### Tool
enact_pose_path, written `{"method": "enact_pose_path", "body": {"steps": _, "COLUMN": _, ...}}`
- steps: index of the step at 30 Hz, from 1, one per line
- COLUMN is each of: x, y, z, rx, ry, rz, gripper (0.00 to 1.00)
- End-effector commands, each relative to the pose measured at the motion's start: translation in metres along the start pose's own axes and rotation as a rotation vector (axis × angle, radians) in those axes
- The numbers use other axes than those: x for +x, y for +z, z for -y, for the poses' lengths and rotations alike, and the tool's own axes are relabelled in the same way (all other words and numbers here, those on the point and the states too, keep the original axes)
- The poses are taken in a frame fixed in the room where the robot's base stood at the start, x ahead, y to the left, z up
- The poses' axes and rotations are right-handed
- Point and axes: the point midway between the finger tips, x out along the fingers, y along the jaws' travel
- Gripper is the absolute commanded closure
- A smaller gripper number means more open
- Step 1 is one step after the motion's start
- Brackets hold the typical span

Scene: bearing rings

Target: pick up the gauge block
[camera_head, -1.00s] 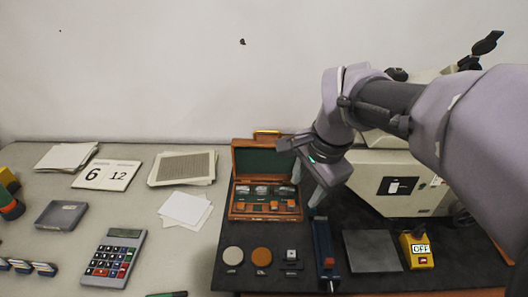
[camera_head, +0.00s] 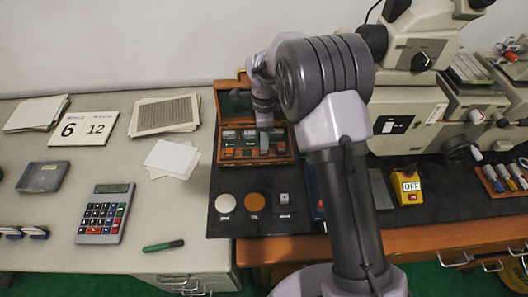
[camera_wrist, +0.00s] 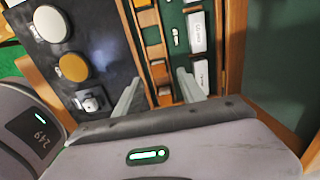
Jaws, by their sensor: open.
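An open wooden case (camera_head: 257,158) with a green lining stands on the dark mat, holding pale labelled blocks and orange-brown pieces. In the wrist view, two pale labelled blocks, which look like gauge blocks, lie in the case: one (camera_wrist: 196,32) further up and one (camera_wrist: 201,74) by the right finger. A small grey block on a dark holder (camera_wrist: 91,100) sits on the mat outside the case; it also shows in the head view (camera_head: 284,198). My gripper (camera_wrist: 159,76) is open and empty above the case. Its fingers hide part of the contents.
A white disc (camera_head: 226,203) and an orange disc (camera_head: 254,203) lie on the mat in front of the case. The case's lid (camera_head: 233,101) stands open behind. A yellow OFF switch box (camera_head: 408,189) and a large machine (camera_head: 410,110) stand to the right.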

Motion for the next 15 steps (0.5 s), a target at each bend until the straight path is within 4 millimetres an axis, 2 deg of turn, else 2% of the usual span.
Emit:
{"method": "enact_pose_path", "body": {"steps": 7, "x": 0.047, "y": 0.000, "z": -0.003, "rx": 0.000, "ry": 0.002, "rz": 0.000, "gripper": 0.53}}
{"method": "enact_pose_path", "body": {"steps": 13, "x": 0.047, "y": 0.000, "z": -0.003, "rx": 0.000, "ry": -0.001, "rz": 0.000, "gripper": 0.53}}
{"method": "enact_pose_path", "body": {"steps": 15, "x": 0.047, "y": 0.000, "z": -0.003, "rx": 0.000, "ry": -0.001, "rz": 0.000, "gripper": 0.64}}
